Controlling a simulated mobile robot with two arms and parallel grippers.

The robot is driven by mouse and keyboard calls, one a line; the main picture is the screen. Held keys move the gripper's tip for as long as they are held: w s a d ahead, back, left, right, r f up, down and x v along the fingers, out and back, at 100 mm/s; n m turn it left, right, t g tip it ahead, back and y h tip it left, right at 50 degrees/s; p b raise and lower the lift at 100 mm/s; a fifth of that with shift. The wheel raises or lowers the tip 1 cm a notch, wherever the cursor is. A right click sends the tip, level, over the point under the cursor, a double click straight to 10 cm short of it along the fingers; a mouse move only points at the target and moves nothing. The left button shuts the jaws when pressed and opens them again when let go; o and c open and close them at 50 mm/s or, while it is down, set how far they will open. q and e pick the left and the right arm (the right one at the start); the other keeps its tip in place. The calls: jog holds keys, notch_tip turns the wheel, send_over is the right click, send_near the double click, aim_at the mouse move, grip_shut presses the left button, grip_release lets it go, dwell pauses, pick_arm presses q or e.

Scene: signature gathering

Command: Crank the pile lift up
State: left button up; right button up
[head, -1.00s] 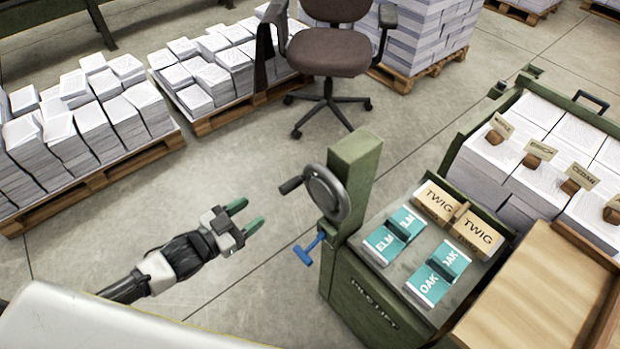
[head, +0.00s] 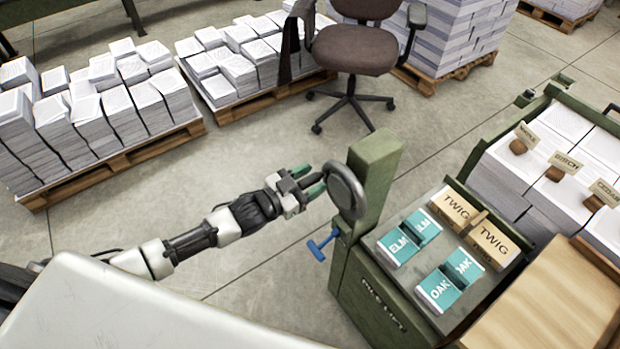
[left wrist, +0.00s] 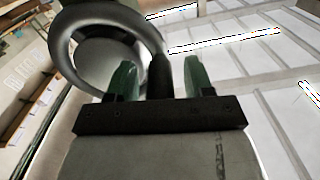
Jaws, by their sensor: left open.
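The pile lift (head: 385,295) is a green cabinet with a post (head: 376,180) at its left corner. A dark crank wheel (head: 345,190) is on the post's left face, and it shows large in the left wrist view (left wrist: 66,45). My left gripper (head: 318,182) is open at the wheel's left side. In the left wrist view the crank's dark handle (left wrist: 160,75) stands between the two green fingers, with gaps visible beside it. In the head view the fingers hide the handle. My right gripper is not in view.
A blue T-handle (head: 320,245) sticks out below the wheel. Teal ELM and OAK packs (head: 437,289) and TWIG boxes (head: 494,243) lie on the lift's top. Paper pallets (head: 120,165) and an office chair (head: 350,60) stand behind, with clear floor between.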

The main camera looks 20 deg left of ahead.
pick_arm(q)
jog(key=shift+c, duration=0.5)
grip_shut()
jog(key=shift+r, duration=0.1)
